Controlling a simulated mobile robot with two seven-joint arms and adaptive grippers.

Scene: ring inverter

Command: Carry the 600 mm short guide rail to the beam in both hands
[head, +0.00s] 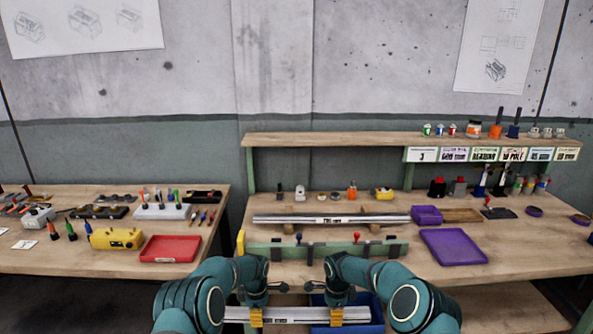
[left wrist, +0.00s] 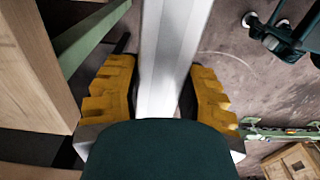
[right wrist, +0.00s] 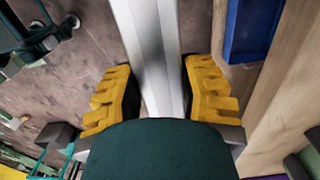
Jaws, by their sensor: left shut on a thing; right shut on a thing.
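The short guide rail (head: 292,314) is a silver bar with a label, held level in front of the workbench, below its top. My left gripper (head: 256,317) is shut on it left of its middle. My right gripper (head: 336,317) is shut on it near its right part. In the left wrist view the rail (left wrist: 170,60) runs between the yellow fingers; the right wrist view shows the rail (right wrist: 152,50) likewise. A green beam (head: 325,250) lies along the bench's front edge, with dark blocks and a blue and a red knob. My forearms cover parts of its front.
A longer silver rail (head: 380,219) rests on wooden blocks behind the beam. A purple tray (head: 455,246) lies to the right, a red tray (head: 170,249) on the left table. A blue bin (head: 374,303) is beneath the bench top, behind the held rail. A raised shelf (head: 330,139) spans the back.

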